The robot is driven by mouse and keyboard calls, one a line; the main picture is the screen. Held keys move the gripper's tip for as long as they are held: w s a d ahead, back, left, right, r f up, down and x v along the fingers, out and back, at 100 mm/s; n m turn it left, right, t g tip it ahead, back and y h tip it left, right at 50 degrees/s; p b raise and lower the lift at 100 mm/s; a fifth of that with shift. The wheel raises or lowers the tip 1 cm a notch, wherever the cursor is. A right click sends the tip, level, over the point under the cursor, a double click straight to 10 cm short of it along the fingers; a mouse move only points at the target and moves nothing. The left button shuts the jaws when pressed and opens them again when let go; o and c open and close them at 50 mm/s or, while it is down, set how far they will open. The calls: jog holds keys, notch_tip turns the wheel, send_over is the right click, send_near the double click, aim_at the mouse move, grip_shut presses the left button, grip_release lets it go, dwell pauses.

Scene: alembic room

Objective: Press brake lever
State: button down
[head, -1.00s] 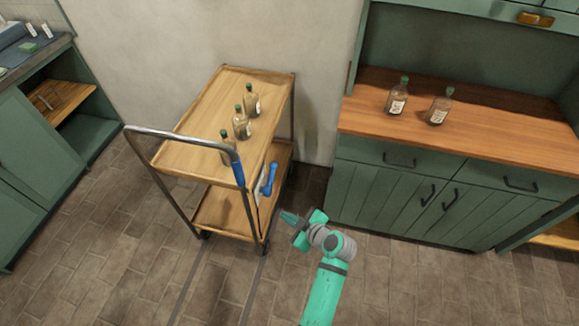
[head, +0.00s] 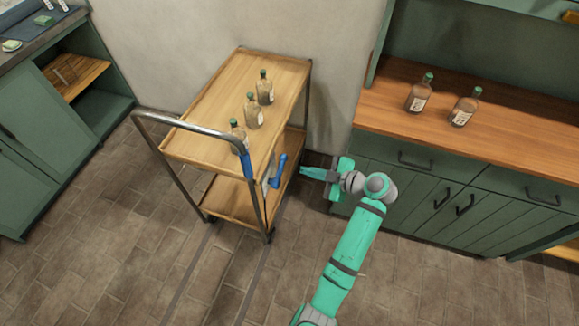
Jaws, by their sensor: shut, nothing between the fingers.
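The blue brake lever (head: 278,171) is on the right side of the wooden cart (head: 206,137), below the top shelf, beside a pale plate. My gripper (head: 303,171) is shut and empty. Its fingertips point left at the lever from the right, at about the same height in the picture. A small gap shows between the fingertips and the lever; the depth between them is hard to tell.
Several bottles, one of them a brown bottle (head: 265,87), stand on the cart's top. The cart's metal handle (head: 178,120) has a blue grip. A green cabinet (head: 420,180) with a wooden counter (head: 500,130) and bottles stands right. The tiled floor in front is clear.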

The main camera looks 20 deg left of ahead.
send_over(280, 165)
jog(key=s+d, duration=0.4)
notch_tip(280, 165, down, 5)
jog(key=w+f, duration=0.2)
jog(key=f, duration=0.1)
jog(key=shift+w+a+f, duration=0.1)
jog(key=shift+w+a, duration=0.1)
jog(key=shift+a, duration=0.15)
jog(key=shift+w, duration=0.15)
jog(key=shift+d, duration=0.15)
